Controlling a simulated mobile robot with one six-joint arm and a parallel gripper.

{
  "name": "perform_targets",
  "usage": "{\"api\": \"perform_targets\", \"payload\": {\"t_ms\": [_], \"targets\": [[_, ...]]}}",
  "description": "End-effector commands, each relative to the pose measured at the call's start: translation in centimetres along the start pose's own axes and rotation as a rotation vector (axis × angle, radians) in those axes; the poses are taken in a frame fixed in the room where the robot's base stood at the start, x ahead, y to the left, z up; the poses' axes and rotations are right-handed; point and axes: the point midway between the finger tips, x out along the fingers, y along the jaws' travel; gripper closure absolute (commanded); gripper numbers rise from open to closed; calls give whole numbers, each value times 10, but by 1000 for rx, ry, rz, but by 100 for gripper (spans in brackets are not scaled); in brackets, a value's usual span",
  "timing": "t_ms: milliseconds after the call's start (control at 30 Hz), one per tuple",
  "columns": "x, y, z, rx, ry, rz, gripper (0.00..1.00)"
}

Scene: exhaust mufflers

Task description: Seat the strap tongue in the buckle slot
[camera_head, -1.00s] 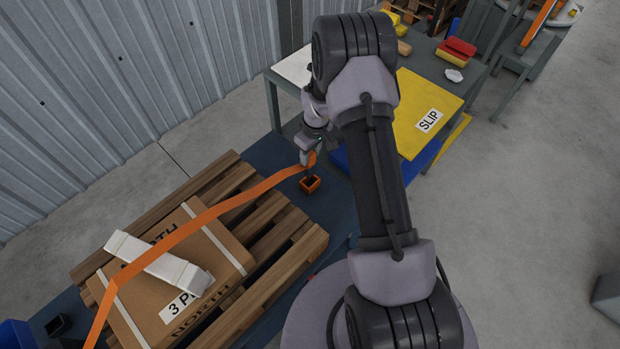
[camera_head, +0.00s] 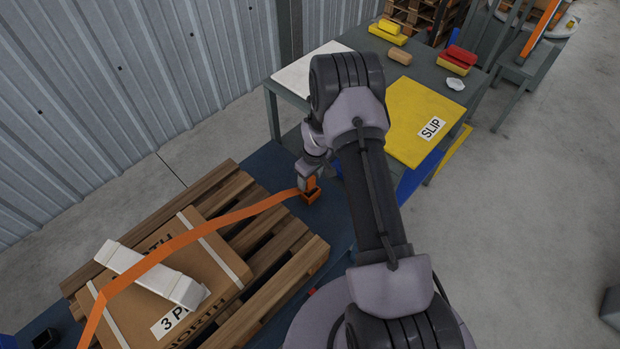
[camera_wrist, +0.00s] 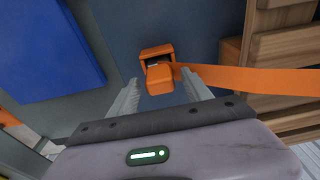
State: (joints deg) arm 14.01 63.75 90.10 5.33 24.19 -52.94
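The orange buckle (camera_head: 312,196) stands on the dark blue bench top beside the pallet. It also shows in the wrist view (camera_wrist: 155,51) as an orange open-topped box. The orange strap (camera_head: 215,224) runs from over the carton to its tongue (camera_wrist: 160,76), which is at the buckle with its end reaching into the opening. How deep it sits cannot be told. My gripper (camera_head: 307,179) is right above the buckle. In the wrist view its fingers (camera_wrist: 162,80) stand apart on either side of the tongue, with visible gaps, so it looks open.
A strapped carton (camera_head: 215,262) with a white edge piece (camera_head: 150,273) lies on a wooden pallet (camera_head: 290,243). Behind stands a table with a yellow SLIP sheet (camera_head: 420,115). The blue bench top (camera_head: 335,215) around the buckle is clear.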

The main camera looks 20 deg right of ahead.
Motion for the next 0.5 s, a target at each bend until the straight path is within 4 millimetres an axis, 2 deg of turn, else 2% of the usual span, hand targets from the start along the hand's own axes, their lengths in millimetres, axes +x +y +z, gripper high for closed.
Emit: {"api": "perform_targets", "payload": {"t_ms": [133,233,500], "targets": [[-2,0,0,0,0,0,42],[-17,0,-1,0,1,1,42],[-94,1,-2,0,2,1,42]]}}
